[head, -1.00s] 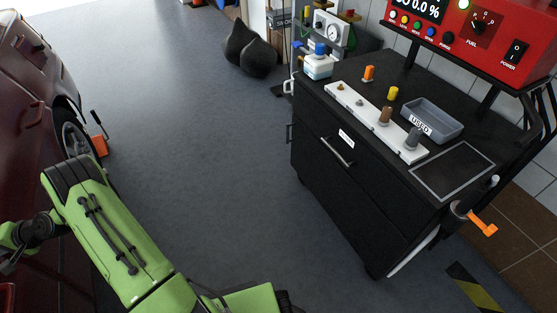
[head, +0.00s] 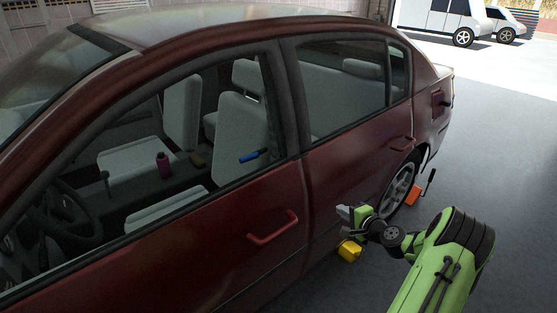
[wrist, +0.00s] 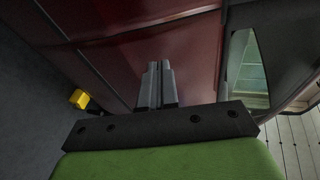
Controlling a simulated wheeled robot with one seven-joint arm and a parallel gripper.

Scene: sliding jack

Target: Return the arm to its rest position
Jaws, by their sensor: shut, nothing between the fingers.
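My gripper (head: 345,214) is at the end of my green arm, close to the side of the dark red car (head: 240,222) in the head view. In the wrist view my gripper (wrist: 158,84) points toward the red car body (wrist: 120,40), its two grey fingers together and nothing between them. I cannot tell how wide the gap to the car door is.
A yellow object (head: 349,251) is on the floor beside the car below my gripper. An orange jack (head: 414,196) with an upright handle stands near the wheel (head: 398,190). The grey floor (head: 500,160) to the right is clear.

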